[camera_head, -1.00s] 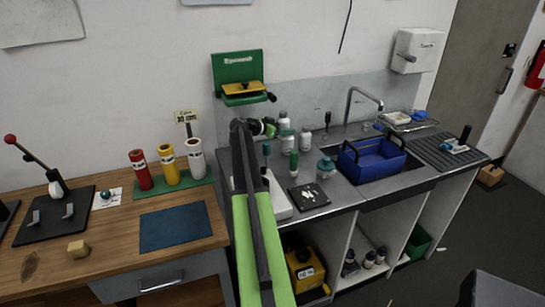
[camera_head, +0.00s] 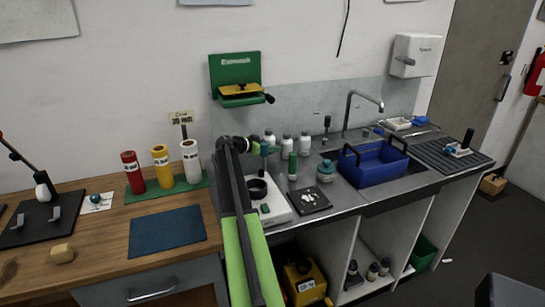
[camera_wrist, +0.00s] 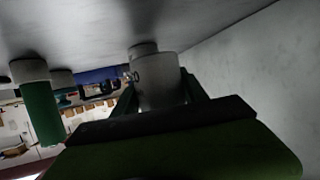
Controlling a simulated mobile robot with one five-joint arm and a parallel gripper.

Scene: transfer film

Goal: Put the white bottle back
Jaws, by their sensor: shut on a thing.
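The white bottle (camera_head: 269,137) is at the left end of a row of white bottles at the back of the counter. My gripper (camera_wrist: 160,92) is shut on it; in the wrist view the pale bottle (camera_wrist: 158,85) sits between the two fingers. In the head view my gripper (camera_head: 256,143) reaches it from the left. I cannot tell whether its base touches the counter. Two similar white bottles (camera_head: 287,146) (camera_head: 305,144) stand just to its right.
A white device (camera_head: 275,211) is beside my arm. A blue tub (camera_head: 373,168) sits at the sink. A green wall bracket (camera_head: 235,72) hangs above.

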